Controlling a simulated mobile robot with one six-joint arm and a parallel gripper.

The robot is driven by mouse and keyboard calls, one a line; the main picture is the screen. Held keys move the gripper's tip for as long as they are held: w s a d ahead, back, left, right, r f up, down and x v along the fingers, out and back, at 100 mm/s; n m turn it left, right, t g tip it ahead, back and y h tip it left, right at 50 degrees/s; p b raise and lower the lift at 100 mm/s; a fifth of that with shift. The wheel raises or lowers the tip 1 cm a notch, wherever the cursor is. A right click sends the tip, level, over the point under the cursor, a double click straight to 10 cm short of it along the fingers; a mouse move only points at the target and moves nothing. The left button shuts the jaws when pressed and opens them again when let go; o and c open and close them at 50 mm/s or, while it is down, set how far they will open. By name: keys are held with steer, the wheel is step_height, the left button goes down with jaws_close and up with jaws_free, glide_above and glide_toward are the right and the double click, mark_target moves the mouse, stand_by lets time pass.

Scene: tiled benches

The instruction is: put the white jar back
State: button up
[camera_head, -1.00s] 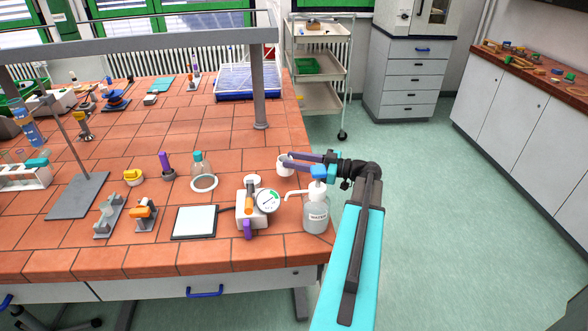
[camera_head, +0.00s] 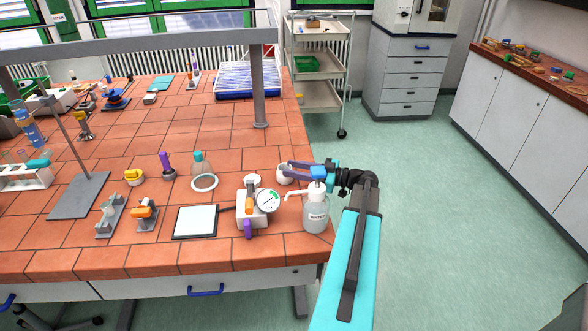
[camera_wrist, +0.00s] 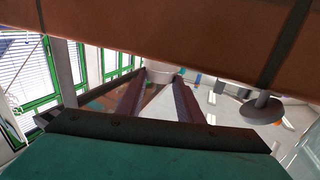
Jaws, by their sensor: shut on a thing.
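The white jar (camera_head: 284,174) is at the right edge of the tiled bench, just behind the soap bottle. My gripper (camera_head: 288,168) reaches in from the right with purple fingers and is shut on the jar. In the wrist view the jar (camera_wrist: 162,71) sits between the two fingertips (camera_wrist: 160,84), close against the tiled surface. I cannot tell whether its base touches the tiles. The soap bottle (camera_head: 316,214) partly hides my gripper's wrist side.
The bottle with its pump stands very close in front of my gripper. A white device with a round gauge (camera_head: 267,201) is left of it. Bare tiles (camera_head: 240,150) lie behind the jar.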

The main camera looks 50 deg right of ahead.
steer(key=shift+f+b, duration=0.15)
steer(key=shift+b, duration=0.15)
steer(key=o, duration=1.2)
steer(key=shift+r, duration=0.2)
steer(key=shift+b+v, duration=2.05)
steer(key=shift+v, duration=3.95)
